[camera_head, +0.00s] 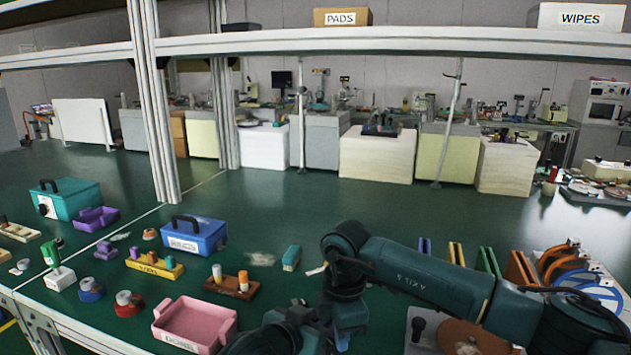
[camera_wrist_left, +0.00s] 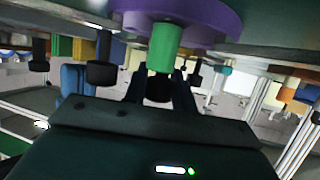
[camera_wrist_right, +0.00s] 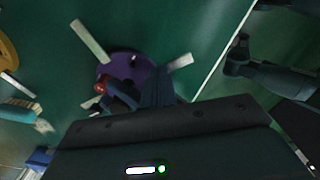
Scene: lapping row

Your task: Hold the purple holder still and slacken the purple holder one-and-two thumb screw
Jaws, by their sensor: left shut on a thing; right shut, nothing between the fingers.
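In the right wrist view the purple holder (camera_wrist_right: 130,68) is a round disc with pale bars standing out around it. A small red piece (camera_wrist_right: 101,88) shows at its left edge; I cannot tell whether it is the thumb screw. My right gripper (camera_wrist_right: 122,92) is shut and empty, its tips over the disc's near side. In the left wrist view the holder's purple underside (camera_wrist_left: 202,14) is at the top with a green post (camera_wrist_left: 163,48) below it. My left gripper (camera_wrist_left: 158,90) is shut on the holder's lower end. In the head view my arms hide the holder.
A pink tray (camera_head: 195,323), a wooden block with pegs (camera_head: 232,284) and a blue box (camera_head: 194,236) stand left of my arms. Upright coloured plates (camera_head: 487,262) and coiled rings (camera_head: 566,268) stand at the right.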

